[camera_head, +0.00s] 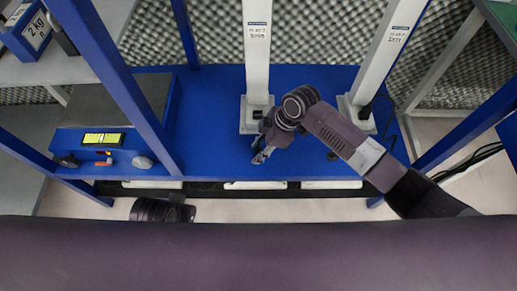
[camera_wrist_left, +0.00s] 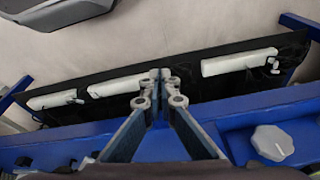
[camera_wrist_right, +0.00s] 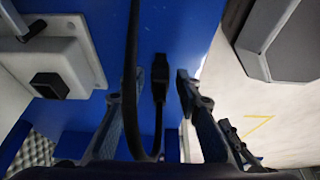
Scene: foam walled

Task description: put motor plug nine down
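A black plug (camera_wrist_right: 160,72) on a looped black cable shows in the right wrist view, over the blue bench top. I cannot read a number on it. My right gripper (camera_wrist_right: 150,92) is open around the plug and part of the cable, with a gap on each side of the plug. In the head view this gripper (camera_head: 261,152) is low over the front of the blue bench (camera_head: 215,120), and the plug cannot be made out there. My left gripper (camera_wrist_left: 160,78) is shut and empty, in front of the bench's front edge.
Two white columns (camera_head: 257,50) (camera_head: 386,50) stand on the bench. A blue unit with a yellow-green display (camera_head: 102,139) is at the left. White bars (camera_wrist_left: 240,62) sit on a black strip below the bench's front edge. Blue frame posts (camera_head: 105,70) flank the bench.

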